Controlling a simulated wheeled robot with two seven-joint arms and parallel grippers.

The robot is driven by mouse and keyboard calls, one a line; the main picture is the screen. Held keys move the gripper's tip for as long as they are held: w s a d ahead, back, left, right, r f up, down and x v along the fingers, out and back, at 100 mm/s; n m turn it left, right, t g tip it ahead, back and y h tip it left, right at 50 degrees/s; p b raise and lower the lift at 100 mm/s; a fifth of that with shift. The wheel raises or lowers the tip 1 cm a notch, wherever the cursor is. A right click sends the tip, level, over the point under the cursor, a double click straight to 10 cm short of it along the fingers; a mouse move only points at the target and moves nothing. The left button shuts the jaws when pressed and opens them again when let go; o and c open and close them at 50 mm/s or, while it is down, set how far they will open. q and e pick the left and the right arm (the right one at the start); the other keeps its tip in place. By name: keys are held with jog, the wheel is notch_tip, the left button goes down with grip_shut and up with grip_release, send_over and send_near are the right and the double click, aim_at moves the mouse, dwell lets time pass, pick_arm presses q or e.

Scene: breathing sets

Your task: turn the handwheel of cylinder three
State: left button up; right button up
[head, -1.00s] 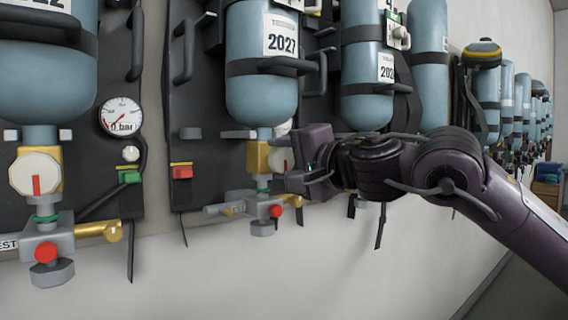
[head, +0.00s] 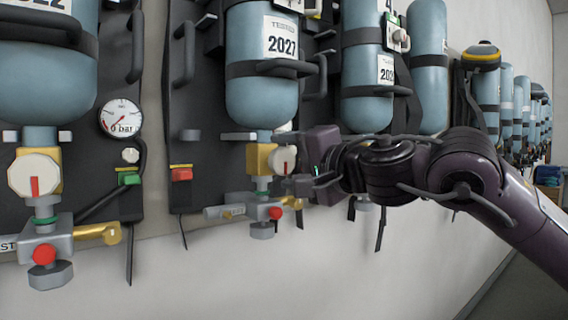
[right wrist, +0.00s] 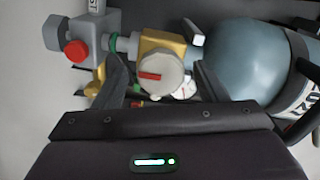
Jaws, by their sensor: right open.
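The 2027 cylinder (head: 262,100) hangs with its valve down. Its round white handwheel (head: 283,159) with a red mark sits on the brass valve body (head: 260,160). My right gripper (head: 297,166) is open just right of this handwheel, one finger higher and one lower. In the right wrist view, the handwheel (right wrist: 160,76) lies ahead between the fingertips, with no clear contact and nothing gripped. No cylinder bears a visible number three, so I cannot tell which one it is by label. My left gripper is out of view.
The 2022 cylinder (head: 48,85) with its own white handwheel (head: 34,174) and a pressure gauge (head: 121,118) hangs at left. Another cylinder (head: 367,70) hangs behind my right arm. Dangling straps and hoses hang below the backplates. The lower wall is bare.

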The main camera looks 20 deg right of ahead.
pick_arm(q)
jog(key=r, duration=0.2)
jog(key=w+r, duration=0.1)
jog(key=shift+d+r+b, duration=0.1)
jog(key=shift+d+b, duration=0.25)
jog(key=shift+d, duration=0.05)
pick_arm(e)
jog(key=v, duration=0.6)
jog(key=shift+s, duration=0.2)
jog(key=shift+d, duration=0.1)
